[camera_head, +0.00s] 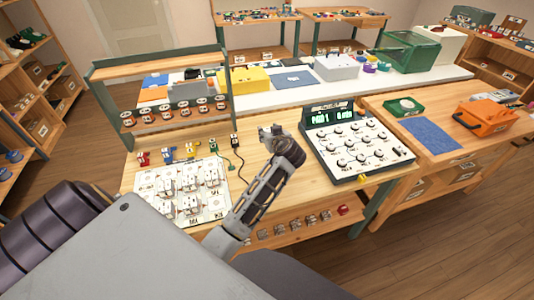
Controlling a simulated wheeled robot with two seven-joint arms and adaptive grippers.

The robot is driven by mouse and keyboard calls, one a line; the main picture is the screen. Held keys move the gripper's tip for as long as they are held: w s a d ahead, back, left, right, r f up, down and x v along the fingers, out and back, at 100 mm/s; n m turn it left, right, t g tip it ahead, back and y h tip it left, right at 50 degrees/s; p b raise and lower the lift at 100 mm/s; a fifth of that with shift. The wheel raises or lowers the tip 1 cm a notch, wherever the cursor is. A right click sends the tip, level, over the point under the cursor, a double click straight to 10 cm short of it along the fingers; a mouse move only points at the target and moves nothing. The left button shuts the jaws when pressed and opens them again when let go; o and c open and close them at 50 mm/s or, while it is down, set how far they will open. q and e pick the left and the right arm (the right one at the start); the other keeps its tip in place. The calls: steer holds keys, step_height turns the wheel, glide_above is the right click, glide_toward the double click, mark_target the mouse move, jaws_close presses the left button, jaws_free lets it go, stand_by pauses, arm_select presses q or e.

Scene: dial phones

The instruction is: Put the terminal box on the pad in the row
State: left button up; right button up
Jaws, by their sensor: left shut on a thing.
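My left gripper (271,133) is over the middle of the wooden workbench, shut on a small grey thing that is mostly hidden by the fingers. I cannot tell for sure that it is the terminal box, nor how high it is above the bench. A white board (150,186) with several small white-and-grey boxes on it lies at the bench's left front. Behind it is a row of small red (143,158), blue (167,154), yellow (190,150) and green (213,146) pieces. I cannot make out which pad is meant. My right gripper is not in view.
A dial console (357,150) with a green display stands right of my gripper. A rack of phones (165,115) stands at the back left. Dark cables (237,160) lie near the board. Several small grey boxes (294,225) sit on the shelf below.

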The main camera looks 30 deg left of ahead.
arm_select(q)
steer(key=shift+f, duration=0.55)
step_height(320, 180, down, 4)
steer(key=shift+f, duration=0.6)
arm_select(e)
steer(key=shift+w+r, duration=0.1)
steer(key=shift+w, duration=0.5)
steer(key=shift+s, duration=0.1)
arm_select(q)
steer(key=shift+f, duration=1.85)
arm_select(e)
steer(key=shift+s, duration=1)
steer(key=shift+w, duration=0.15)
